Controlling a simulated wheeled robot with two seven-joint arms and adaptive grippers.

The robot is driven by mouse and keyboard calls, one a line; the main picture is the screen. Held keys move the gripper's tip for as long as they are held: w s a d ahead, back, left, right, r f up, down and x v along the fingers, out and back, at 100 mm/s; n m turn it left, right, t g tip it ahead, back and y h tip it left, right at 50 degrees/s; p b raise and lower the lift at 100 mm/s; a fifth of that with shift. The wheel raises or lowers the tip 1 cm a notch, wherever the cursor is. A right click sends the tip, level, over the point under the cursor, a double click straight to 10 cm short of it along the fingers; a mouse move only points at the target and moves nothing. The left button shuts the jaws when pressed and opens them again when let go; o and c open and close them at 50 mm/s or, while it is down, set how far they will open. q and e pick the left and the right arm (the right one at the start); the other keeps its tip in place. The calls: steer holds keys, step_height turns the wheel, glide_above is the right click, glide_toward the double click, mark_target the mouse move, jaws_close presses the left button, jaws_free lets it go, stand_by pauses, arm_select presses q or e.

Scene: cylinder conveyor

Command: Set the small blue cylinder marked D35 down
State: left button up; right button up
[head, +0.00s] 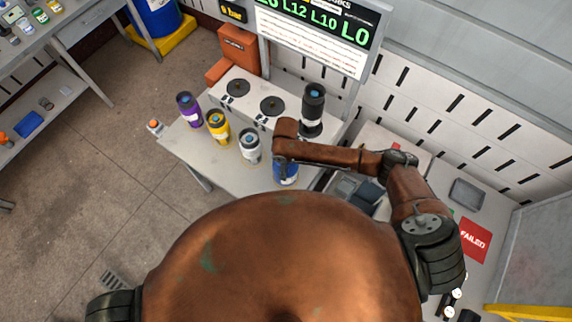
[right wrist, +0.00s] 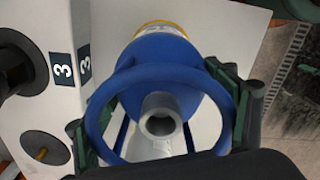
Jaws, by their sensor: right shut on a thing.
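The small blue cylinder (head: 287,174) is upright at the front of the light table, partly hidden under my right forearm. In the right wrist view, its blue ring collar (right wrist: 97,115) and grey valve (right wrist: 161,115) fill the middle. My right gripper (right wrist: 160,120) has a green-padded finger at each side of the collar and is shut on it. In the head view this gripper is hidden by the arm. The D35 mark is not readable, and I cannot tell whether the base touches the table. My left gripper is out of view.
White (head: 249,147), yellow (head: 218,126) and purple (head: 188,108) cylinders stand left of the blue one on the table (head: 222,163). Behind is a white block (head: 254,98) with dark round seats; a black cylinder (head: 313,105) stands at its right end. A red FAILED sign (head: 474,240) lies right.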

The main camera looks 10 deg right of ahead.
steer(key=shift+f, duration=0.8)
steer(key=o, duration=1.8)
steer(key=shift+f, duration=0.1)
step_height(320, 180, up, 12)
steer(key=shift+r+b, duration=0.15)
steer(key=shift+b, duration=0.3)
